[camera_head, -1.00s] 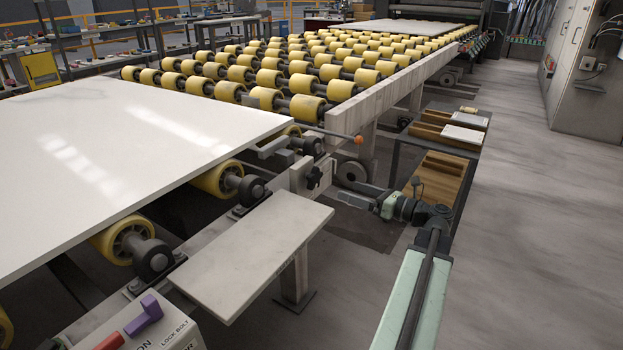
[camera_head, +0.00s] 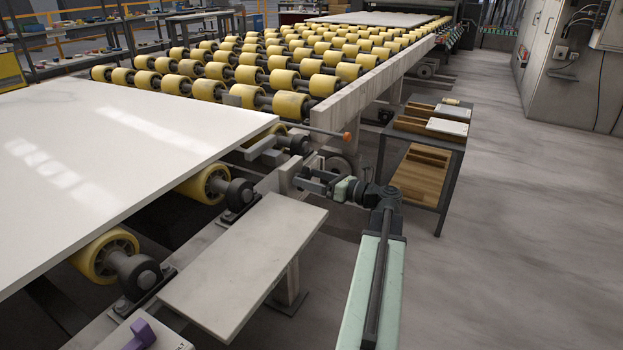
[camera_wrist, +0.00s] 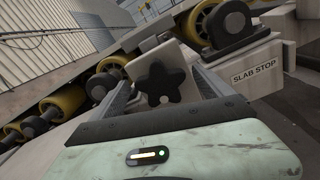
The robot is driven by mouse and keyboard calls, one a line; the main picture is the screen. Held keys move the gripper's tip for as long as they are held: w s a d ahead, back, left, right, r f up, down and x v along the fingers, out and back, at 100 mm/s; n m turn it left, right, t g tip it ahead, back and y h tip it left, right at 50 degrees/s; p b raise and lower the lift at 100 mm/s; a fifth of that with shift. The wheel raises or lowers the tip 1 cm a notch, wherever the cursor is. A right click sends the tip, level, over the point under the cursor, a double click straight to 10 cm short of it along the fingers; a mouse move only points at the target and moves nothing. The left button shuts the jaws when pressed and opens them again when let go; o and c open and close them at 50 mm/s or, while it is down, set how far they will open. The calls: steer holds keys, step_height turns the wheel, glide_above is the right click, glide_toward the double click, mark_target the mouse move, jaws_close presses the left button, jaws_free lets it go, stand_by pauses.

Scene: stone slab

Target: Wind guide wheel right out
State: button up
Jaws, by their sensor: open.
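A black star-shaped knob (camera_wrist: 167,82) is on the face of a pale block (camera_wrist: 160,52) in the wrist view. The block (camera_head: 289,177) also shows at the slab line's edge in the head view, where my gripper hides the knob. My gripper (camera_head: 303,180) is open, close in front of the block. In the wrist view its two fingers lie left and right of the knob. I cannot tell whether they touch it. I cannot tell which part is the guide wheel itself.
A white slab (camera_head: 110,150) lies on yellow rollers at left. An orange-tipped rod (camera_head: 347,138) juts out above my gripper. A pale shelf (camera_head: 245,265) is in front. A SLAB STOP label (camera_wrist: 255,77) is right of the knob. A tool cart (camera_head: 440,150) stands at right; floor beyond is clear.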

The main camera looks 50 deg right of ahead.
steer(key=shift+w, duration=0.1)
steer(key=c, duration=1.4)
steer(key=shift+o, duration=0.3)
steer(key=shift+n, duration=0.3)
steer(key=n, duration=0.4)
steer(key=shift+a+n, duration=0.2)
steer(key=shift+n, duration=0.1)
steer(key=n, duration=1.1)
steer(key=f+n+b, duration=0.1)
steer(key=n, duration=0.4)
steer(key=shift+a+n, duration=0.3)
steer(key=shift+a, duration=0.05)
